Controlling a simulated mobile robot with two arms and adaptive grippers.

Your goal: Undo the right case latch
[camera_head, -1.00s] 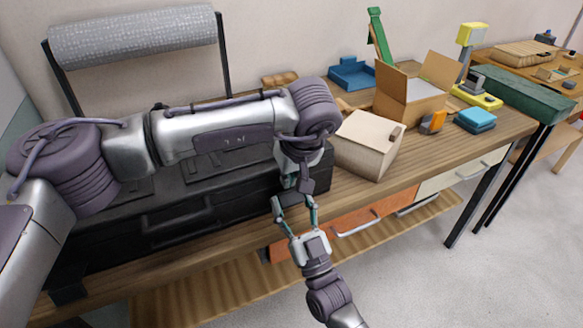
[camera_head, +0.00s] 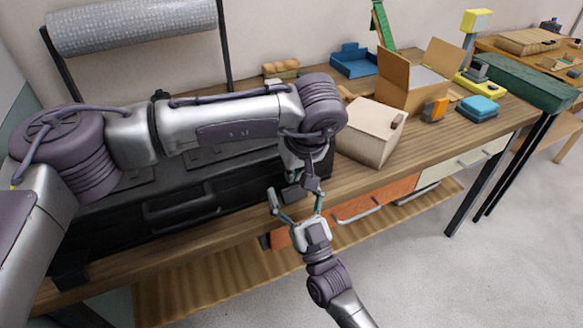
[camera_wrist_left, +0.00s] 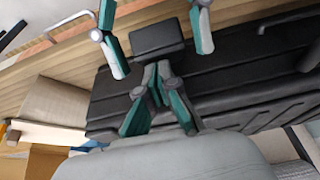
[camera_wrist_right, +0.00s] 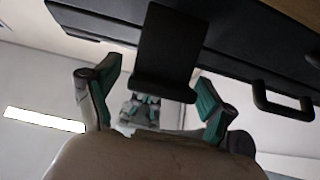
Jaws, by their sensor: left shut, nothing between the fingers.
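The black case (camera_head: 112,224) lies on the workbench, partly behind my left arm. Its right latch (camera_wrist_left: 157,38), a dark rectangular flap, sticks out from the case front. It also shows in the right wrist view (camera_wrist_right: 172,42); in the head view my grippers mostly hide it. My left gripper (camera_wrist_left: 159,72), also in the head view (camera_head: 313,185), is shut and empty, its fingertips close to the flap. Whether they touch it I cannot tell. My right gripper (camera_wrist_right: 152,82), also in the head view (camera_head: 296,194), is open, its fingers on either side of the flap, apart from it.
A closed tan box (camera_head: 366,140) stands just right of the case, close to my left wrist. An open cardboard box (camera_head: 405,95) is behind it. The case handle (camera_wrist_right: 278,103) protrudes beside my right gripper. Bench drawers (camera_head: 380,196) are below; the floor in front is clear.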

